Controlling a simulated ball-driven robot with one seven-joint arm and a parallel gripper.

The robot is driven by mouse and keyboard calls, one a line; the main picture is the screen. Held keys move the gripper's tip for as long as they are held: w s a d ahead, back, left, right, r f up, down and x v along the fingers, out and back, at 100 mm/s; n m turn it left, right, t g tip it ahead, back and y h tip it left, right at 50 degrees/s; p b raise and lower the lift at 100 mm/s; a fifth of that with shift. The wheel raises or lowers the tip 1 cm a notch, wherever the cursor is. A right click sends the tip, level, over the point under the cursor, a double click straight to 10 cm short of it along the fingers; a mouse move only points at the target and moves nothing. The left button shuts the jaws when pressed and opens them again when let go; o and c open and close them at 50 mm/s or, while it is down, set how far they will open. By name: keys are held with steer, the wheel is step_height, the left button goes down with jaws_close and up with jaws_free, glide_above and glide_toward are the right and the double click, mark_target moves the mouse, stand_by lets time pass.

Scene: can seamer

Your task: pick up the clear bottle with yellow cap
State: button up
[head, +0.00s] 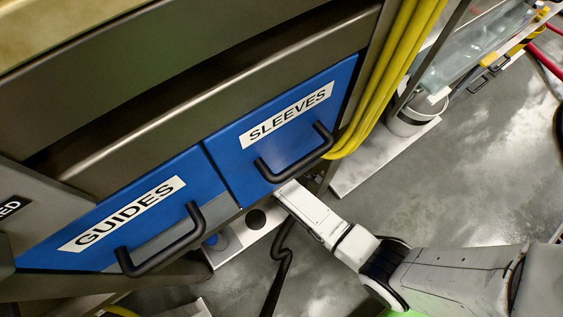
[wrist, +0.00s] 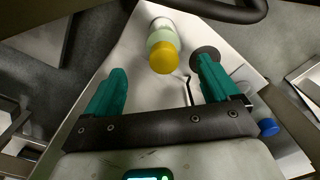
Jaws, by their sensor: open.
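The clear bottle with a yellow cap (wrist: 163,54) is in the upper middle of the wrist view, its cap toward me and its pale body behind. My gripper (wrist: 162,67) is open, with its teal fingers apart to the left and right. The cap lies in the picture between the fingertips, with space on both sides. I cannot tell how far in depth the fingers are from it. In the head view my white arm reaches in from the lower right to below the drawers; the bottle and fingers cannot be made out there.
A white panel (wrist: 135,72) lies behind the bottle, with a dark disc behind the right finger. A blue-capped item (wrist: 268,127) is at right. A black handle (wrist: 225,10) crosses the top. The blue SLEEVES drawer (head: 250,175) and GUIDES drawer (head: 60,255) overhang the arm's end.

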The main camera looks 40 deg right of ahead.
steer(key=shift+s+a+f+b, duration=0.1)
steer(key=shift+f+b, duration=1.1)
steer(key=shift+f, duration=0.6)
steer(key=shift+s+a+f+b, duration=0.1)
steer(key=shift+f+b, duration=1.1)
steer(key=shift+f, duration=0.55)
jaws_close()
